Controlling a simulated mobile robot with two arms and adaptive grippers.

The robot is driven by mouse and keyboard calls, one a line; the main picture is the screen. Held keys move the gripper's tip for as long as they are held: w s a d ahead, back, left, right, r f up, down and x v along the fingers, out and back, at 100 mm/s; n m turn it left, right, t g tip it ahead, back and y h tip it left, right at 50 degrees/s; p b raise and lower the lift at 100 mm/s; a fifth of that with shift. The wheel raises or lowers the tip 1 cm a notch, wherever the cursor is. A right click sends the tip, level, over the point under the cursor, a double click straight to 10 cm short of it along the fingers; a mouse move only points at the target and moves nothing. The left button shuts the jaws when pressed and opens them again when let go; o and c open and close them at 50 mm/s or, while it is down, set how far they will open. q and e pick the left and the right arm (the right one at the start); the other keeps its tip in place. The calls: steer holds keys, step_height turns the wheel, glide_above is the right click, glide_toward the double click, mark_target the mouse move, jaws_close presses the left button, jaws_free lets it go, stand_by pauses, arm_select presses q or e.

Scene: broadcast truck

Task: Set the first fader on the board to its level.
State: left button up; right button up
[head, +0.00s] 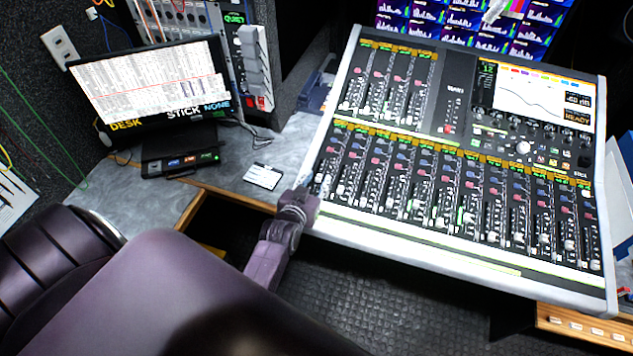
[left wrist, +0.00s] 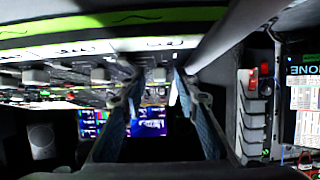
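The mixing board (head: 430,246) lies at the right of the head view, with several vertical fader strips in two banks. My left gripper (head: 305,184) is at the board's near left corner, beside the leftmost strip of the lower bank. In the left wrist view the two fingers of my left gripper (left wrist: 156,82) are apart, with a visible gap. A grey fader cap (left wrist: 159,75) shows between the fingertips; I cannot tell whether they touch it. The first fader's exact position is partly hidden by the gripper in the head view. My right gripper is out of view.
A monitor (head: 150,82) reading "DESK STICK NONE" stands on the grey desk (head: 232,168) at left. A white card (head: 263,176) lies left of the board. Screens (head: 455,27) are behind the board.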

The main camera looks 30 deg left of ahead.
mark_target(326, 162)
arm_select(q)
jaws_close()
steer(key=shift+w+a+r, duration=0.1)
steer(key=shift+w+a, duration=0.1)
steer(key=shift+w, duration=0.7)
steer(key=shift+w+a+r, duration=0.1)
steer(key=shift+w+a, duration=0.1)
steer(key=shift+w, duration=0.7)
jaws_free()
steer(key=shift+s, duration=0.1)
steer(key=v, duration=1.2)
